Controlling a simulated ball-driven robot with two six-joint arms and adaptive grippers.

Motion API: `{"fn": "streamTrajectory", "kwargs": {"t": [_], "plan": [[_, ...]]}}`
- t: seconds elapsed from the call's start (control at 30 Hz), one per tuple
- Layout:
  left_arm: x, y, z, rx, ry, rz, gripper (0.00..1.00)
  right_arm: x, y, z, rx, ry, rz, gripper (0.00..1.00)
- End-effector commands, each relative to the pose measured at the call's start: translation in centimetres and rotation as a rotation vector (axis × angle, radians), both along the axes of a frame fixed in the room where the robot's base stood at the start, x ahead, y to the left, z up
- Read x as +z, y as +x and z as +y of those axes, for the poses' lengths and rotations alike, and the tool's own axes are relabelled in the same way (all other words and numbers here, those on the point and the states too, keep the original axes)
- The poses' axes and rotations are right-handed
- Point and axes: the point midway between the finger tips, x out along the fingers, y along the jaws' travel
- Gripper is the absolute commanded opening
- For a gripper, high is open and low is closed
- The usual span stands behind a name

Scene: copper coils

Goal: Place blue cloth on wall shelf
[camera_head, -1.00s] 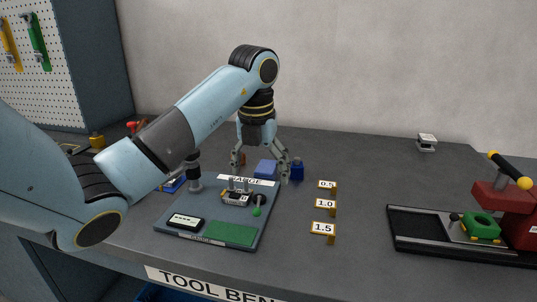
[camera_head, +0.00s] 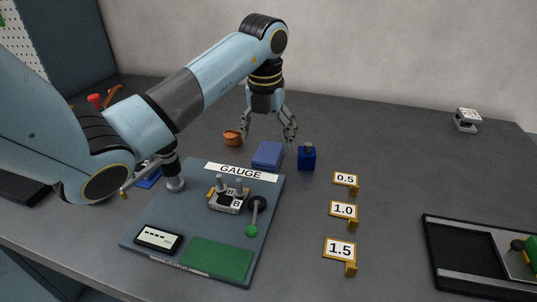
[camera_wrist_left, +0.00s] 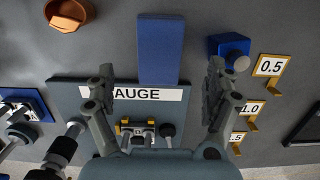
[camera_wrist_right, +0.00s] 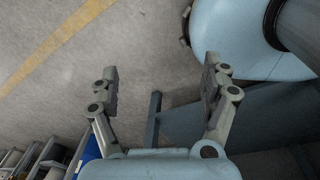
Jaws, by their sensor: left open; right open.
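The blue cloth (camera_head: 268,154) is a flat folded block lying on the bench just behind the GAUGE board. My left gripper (camera_head: 269,139) is open above it, pointing down, with nothing between its fingers. In the left wrist view the cloth (camera_wrist_left: 161,48) lies between and ahead of the open fingers (camera_wrist_left: 160,85), apart from them. My right gripper (camera_wrist_right: 160,85) is open and empty in the right wrist view, over the floor beside the bench. No wall shelf shows clearly in any view.
A dark blue block with a knob (camera_head: 307,158) stands right of the cloth, and a copper-brown pot (camera_head: 233,138) behind left. The gauge board (camera_head: 215,235) holds instruments in front. Number tags (camera_head: 343,211) stand to the right. A black tray (camera_head: 435,258) lies far right.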

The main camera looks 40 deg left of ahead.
Motion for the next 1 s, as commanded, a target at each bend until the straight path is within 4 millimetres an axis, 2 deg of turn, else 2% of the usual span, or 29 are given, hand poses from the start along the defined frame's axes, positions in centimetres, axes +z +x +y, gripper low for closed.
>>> {"fn": "streamTrajectory", "kwargs": {"t": [0.2,0.33,0.63,1.0], "plan": [[-3.0,0.1,0.1,0.000,-0.002,0.004,0.87,0.6,1.3,0.0,0.001,0.000,-0.020,0.81],[-4.7,0.3,0.3,0.000,-0.001,0.003,0.87,0.6,1.4,0.0,0.001,0.000,-0.023,0.81],[-5.2,0.4,0.3,-0.001,0.001,0.001,0.85,0.5,1.3,0.5,-0.001,0.007,-0.021,0.81],[-5.2,0.4,0.3,-0.001,0.001,0.001,0.37,0.5,1.1,0.8,-0.002,0.009,-0.017,0.81]]}}
